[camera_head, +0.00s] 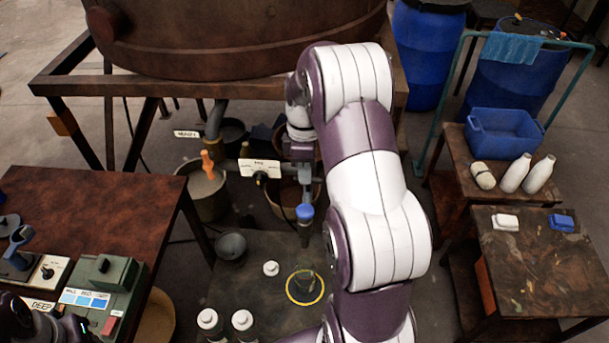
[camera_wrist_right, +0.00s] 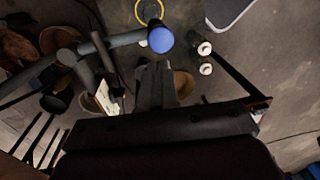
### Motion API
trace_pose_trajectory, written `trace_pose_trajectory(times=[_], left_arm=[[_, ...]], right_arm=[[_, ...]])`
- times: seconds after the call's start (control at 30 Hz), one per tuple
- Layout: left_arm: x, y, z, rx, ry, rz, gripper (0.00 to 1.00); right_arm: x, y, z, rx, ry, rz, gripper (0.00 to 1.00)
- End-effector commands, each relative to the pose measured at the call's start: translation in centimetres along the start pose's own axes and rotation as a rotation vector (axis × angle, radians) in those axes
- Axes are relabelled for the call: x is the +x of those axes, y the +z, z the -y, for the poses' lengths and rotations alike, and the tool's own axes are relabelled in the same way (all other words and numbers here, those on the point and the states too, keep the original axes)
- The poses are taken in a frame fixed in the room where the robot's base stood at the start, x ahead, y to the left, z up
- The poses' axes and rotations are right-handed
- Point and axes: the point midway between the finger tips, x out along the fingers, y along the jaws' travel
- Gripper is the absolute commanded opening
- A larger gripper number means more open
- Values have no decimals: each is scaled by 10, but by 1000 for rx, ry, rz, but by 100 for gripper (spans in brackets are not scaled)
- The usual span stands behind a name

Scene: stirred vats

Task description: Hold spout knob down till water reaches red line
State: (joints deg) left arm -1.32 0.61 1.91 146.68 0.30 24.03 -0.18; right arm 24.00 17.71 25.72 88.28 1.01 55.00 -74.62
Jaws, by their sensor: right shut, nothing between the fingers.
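The blue spout knob (camera_head: 305,211) tops the grey spout, below the big brown vat. It also shows in the right wrist view (camera_wrist_right: 160,41). My right gripper (camera_head: 302,178) is shut and empty, just above the knob in the head view. Its fingertips (camera_wrist_right: 156,68) point at the knob in the wrist view; I cannot tell whether they touch it. A clear vessel (camera_head: 305,279) appears to stand within a yellow ring (camera_head: 290,296) below the spout. I cannot make out its water level or a red line. My left gripper is not in view.
White-capped bottles (camera_head: 243,322) stand at the front of the dark table (camera_head: 262,247). A grey bowl (camera_head: 231,246) is at its back left. A brown bench (camera_head: 90,215) with a green box (camera_head: 108,270) is left. Stands with white bottles (camera_head: 514,173) are right.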

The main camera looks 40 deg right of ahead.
Motion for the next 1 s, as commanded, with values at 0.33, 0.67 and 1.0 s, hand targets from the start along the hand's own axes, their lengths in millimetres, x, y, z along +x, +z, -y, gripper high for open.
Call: trace_pose_trajectory(times=[0.33, 0.67, 1.0], left_arm=[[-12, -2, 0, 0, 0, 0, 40], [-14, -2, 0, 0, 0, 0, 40], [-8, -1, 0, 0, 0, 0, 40]], right_arm=[[67, 0, 1, 0, -3, 1, 0], [89, 0, 0, 0, 1, 0, 0], [98, 0, 0, 0, -1, 0, 0]])
